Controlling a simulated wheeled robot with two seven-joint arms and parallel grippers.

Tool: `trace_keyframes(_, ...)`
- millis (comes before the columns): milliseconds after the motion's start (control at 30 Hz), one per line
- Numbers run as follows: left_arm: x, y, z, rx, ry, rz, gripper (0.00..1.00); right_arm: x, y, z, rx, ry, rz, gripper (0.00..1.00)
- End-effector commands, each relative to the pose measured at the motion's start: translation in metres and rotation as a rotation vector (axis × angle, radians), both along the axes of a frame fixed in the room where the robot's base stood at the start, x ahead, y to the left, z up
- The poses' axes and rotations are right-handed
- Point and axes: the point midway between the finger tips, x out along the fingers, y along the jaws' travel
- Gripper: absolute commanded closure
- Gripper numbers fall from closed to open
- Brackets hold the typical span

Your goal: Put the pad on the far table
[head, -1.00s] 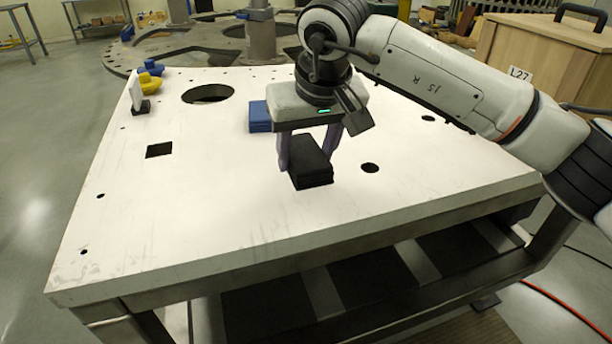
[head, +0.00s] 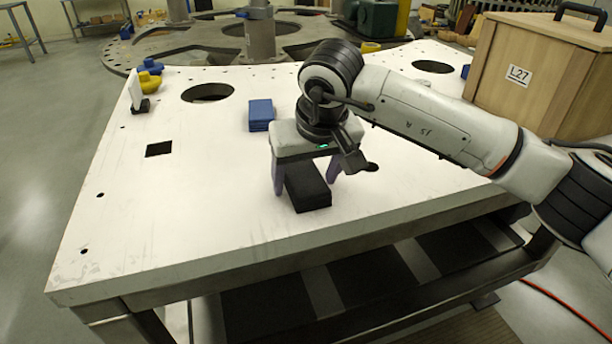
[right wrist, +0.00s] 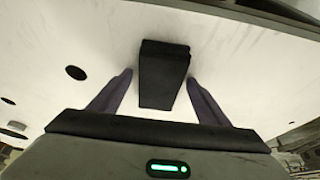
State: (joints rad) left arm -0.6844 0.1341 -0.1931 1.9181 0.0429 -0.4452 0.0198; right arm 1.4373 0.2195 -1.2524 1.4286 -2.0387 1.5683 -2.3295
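The black pad (head: 309,190) is over the near part of the white plate (head: 200,215), close to its front edge. It also shows in the right wrist view (right wrist: 163,75). My right gripper (head: 305,180) points down with one finger on each side of the pad. I cannot tell whether the pad touches the plate. A table (head: 20,12) stands far back at the left, and another (head: 98,22) stands beside it. My left gripper is not in view.
A blue block (head: 261,113) lies on the plate behind my gripper. Blue and yellow pieces (head: 149,80) sit at the back left edge. A wooden case (head: 545,75) marked L27 stands at the right. The plate's left part is clear apart from holes.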

Motion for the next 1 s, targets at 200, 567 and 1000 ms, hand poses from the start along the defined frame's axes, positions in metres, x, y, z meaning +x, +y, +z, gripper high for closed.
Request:
trace_keyframes(200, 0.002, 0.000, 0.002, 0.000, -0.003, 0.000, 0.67, 0.000, 0.000, 0.001, 0.000, 0.000, 0.000, 0.30)
trace_keyframes(567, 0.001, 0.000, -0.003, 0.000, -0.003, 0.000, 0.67, -0.016, -0.006, 0.048, 0.001, -0.006, 0.001, 0.30)
trace_keyframes(1000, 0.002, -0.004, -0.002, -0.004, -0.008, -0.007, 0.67, -0.043, -0.014, 0.111, -0.001, -0.001, 0.000, 0.30)
